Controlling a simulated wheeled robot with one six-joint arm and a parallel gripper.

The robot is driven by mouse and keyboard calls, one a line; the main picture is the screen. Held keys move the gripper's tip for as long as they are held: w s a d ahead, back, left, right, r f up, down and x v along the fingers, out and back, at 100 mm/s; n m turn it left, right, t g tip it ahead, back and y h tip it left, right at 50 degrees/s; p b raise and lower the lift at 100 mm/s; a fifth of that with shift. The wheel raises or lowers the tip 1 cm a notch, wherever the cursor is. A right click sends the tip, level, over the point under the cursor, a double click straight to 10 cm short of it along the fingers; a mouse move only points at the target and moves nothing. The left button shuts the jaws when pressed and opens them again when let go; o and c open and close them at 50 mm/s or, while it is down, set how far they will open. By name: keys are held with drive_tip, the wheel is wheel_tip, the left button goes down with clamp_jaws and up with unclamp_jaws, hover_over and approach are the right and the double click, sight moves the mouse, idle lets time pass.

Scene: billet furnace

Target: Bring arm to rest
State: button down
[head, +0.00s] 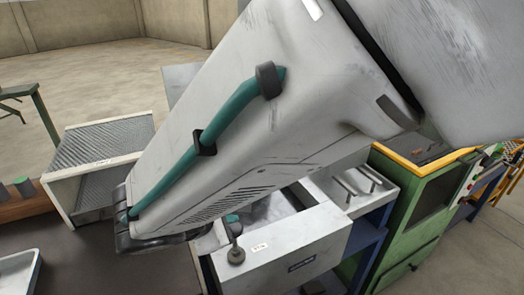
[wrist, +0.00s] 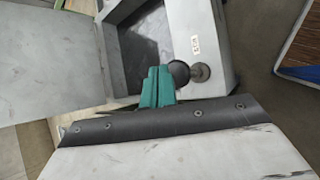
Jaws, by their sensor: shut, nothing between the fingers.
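My gripper (wrist: 157,88) shows in the wrist view as two teal fingers close together, with nothing visible between them. A dark round knob on a metal stem (wrist: 200,72) is just right of the fingers; I cannot tell whether they touch it. In the head view my large pale arm link crosses the middle and hides most of the gripper. The knob stands on a light grey box (head: 300,250) with a label on its front. The wrist view shows a dark recess (wrist: 145,45) in this box, beyond the fingers.
A box with a ribbed top (head: 100,143) stands at the left. A white tray (head: 18,272) lies on the dark tabletop at the lower left. A green machine with a yellow edge (head: 420,215) stands close at the right. Open floor (head: 90,85) lies behind at the left.

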drive_tip(key=shift+d, duration=0.1)
drive_tip(key=w+d+r+m+g, duration=0.15)
drive_tip(key=d+m, duration=0.25)
drive_tip(key=d, duration=0.4)
drive_tip(key=d+r+m+g+h, duration=0.1)
drive_tip(key=d+r+m+g, duration=0.15)
drive_tip(key=d, duration=0.55)
drive_tip(key=d+r+m+g, duration=0.1)
drive_tip(key=d+r+m, duration=0.25)
drive_tip(key=d, duration=0.45)
drive_tip(key=s+d+r+m+g+y, duration=0.1)
drive_tip(key=s+d+m+y, duration=0.3)
drive_tip(key=s+d+m, duration=0.8)
drive_tip(key=shift+s+d+g+y, duration=0.3)
drive_tip(key=shift+s+d+g, duration=0.2)
